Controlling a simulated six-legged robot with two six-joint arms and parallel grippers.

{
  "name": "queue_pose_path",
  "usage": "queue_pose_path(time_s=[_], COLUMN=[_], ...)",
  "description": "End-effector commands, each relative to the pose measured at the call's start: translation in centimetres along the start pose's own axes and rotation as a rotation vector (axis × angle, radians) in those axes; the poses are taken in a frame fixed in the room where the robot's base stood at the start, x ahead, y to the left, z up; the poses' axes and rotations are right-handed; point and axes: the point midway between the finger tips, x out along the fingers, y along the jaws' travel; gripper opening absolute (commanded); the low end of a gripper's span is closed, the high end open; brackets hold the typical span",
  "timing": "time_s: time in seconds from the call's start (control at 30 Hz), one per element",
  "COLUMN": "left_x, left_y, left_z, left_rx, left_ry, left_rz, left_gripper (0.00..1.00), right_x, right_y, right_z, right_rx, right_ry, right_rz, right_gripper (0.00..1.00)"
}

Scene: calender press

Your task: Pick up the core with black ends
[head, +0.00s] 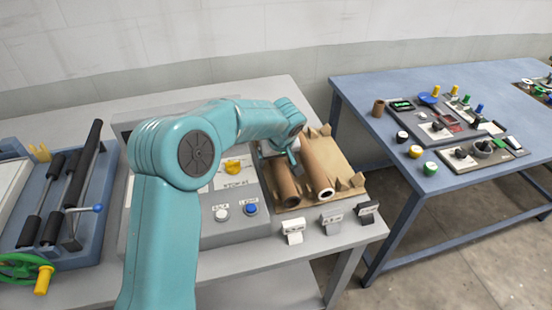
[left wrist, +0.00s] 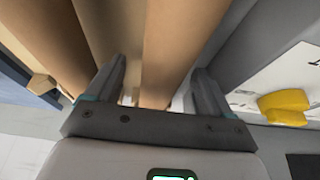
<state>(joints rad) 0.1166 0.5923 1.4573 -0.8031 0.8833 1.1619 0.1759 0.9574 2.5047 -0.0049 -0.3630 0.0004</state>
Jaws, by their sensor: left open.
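Two brown cardboard cores lie side by side on a tan cardboard tray (head: 345,163). The left core (head: 285,186) has a dark near end. The right core (head: 318,168) shows a pale ring around a dark hole at its near end. My left gripper (head: 292,156) is over the far part of the left core, and its fingers are mostly hidden there. In the left wrist view my left gripper (left wrist: 155,85) is open, with a brown core (left wrist: 182,35) between or just beyond its fingers. Another core (left wrist: 60,35) runs past the left finger. No black ends show there. My right gripper is out of view.
A grey control panel (head: 205,235) with a yellow knob (head: 233,166) and a blue button (head: 251,209) stands left of the tray. Small label stands (head: 330,222) line the table's front. A blue table (head: 400,85) with several small parts is at the right.

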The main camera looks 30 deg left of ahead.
Motion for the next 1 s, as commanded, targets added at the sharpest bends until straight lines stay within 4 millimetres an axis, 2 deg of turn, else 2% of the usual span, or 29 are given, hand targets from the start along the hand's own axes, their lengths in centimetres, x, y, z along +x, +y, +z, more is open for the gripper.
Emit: queue_pose_path(time_s=[0.07,0.1,0.27,0.3,0.57,0.77,0.87,1.0], left_x=[0.0,0.0,0.0,0.0,-0.1,-1.6,-3.4,-7.2], left_y=[0.0,0.0,0.0,-0.1,0.0,0.0,0.0,0.1], left_z=[0.0,0.0,0.0,0.0,0.0,-0.7,-1.4,-3.1], left_rx=[0.0,0.0,0.0,0.0,-0.001,-0.002,-0.003,-0.004], left_ry=[0.0,0.0,0.0,0.0,0.0,0.003,0.004,0.007], left_rz=[0.0,0.0,-0.001,-0.001,-0.001,0.0,0.002,0.004], left_gripper=[0.82,0.79,0.27,0.23,0.23,0.23,0.23,0.23], right_x=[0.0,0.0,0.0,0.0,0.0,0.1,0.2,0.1], right_y=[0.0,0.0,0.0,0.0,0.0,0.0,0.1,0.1], right_z=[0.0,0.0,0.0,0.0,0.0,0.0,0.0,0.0], right_rx=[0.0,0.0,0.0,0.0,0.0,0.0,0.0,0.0], right_ry=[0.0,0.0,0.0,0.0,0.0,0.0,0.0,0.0], right_rz=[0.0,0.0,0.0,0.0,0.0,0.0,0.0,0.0], right_gripper=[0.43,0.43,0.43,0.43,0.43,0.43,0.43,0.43])
